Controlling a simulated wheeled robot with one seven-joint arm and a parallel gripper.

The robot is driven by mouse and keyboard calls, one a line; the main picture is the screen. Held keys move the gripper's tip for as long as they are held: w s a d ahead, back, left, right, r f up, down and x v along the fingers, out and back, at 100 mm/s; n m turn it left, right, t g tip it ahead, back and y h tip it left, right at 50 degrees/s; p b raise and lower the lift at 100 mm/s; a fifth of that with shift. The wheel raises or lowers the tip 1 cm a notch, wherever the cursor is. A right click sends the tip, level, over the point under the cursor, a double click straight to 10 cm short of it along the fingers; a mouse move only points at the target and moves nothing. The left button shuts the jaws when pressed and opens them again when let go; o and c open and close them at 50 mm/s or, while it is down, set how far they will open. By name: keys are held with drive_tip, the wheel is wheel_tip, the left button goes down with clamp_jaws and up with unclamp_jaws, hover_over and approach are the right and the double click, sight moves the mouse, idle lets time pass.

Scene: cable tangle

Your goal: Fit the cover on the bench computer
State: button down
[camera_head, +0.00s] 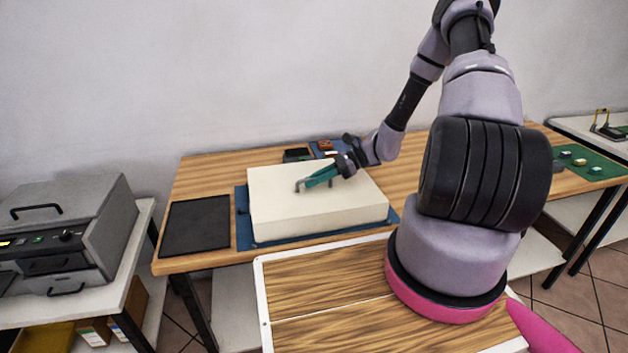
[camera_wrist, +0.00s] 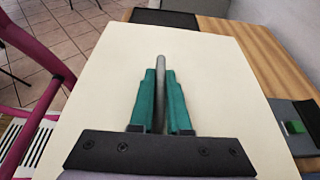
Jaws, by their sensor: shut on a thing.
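The cover is a cream box-shaped lid (camera_head: 285,215) over the blue mat on the wooden bench; its flat top fills much of the wrist view (camera_wrist: 220,90). A grey bar handle (camera_wrist: 160,66) stands up from the middle of the top. My gripper (camera_head: 303,186), with teal fingers, is shut on this handle, one finger on each side in the wrist view (camera_wrist: 160,95). The cover looks level and close to the mat. I cannot tell whether it touches down. The bench computer is not visible; the cover may hide it.
A black mat (camera_head: 196,227) lies left of the cover on the bench (camera_head: 222,165). A dark tray (camera_head: 297,155) and a blue mat with a red part (camera_head: 325,146) lie behind it. A grey machine (camera_head: 65,235) stands at left. A green board (camera_head: 590,163) lies at right.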

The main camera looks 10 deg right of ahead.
drive_tip(key=shift+f, duration=0.55)
idle(0.4)
drive_tip(key=c, duration=0.8)
unclamp_jaws()
drive_tip(key=v, duration=1)
drive_tip(key=shift+d+r, duration=0.1)
drive_tip(key=shift+d, duration=0.25)
drive_tip(key=shift+r, duration=3)
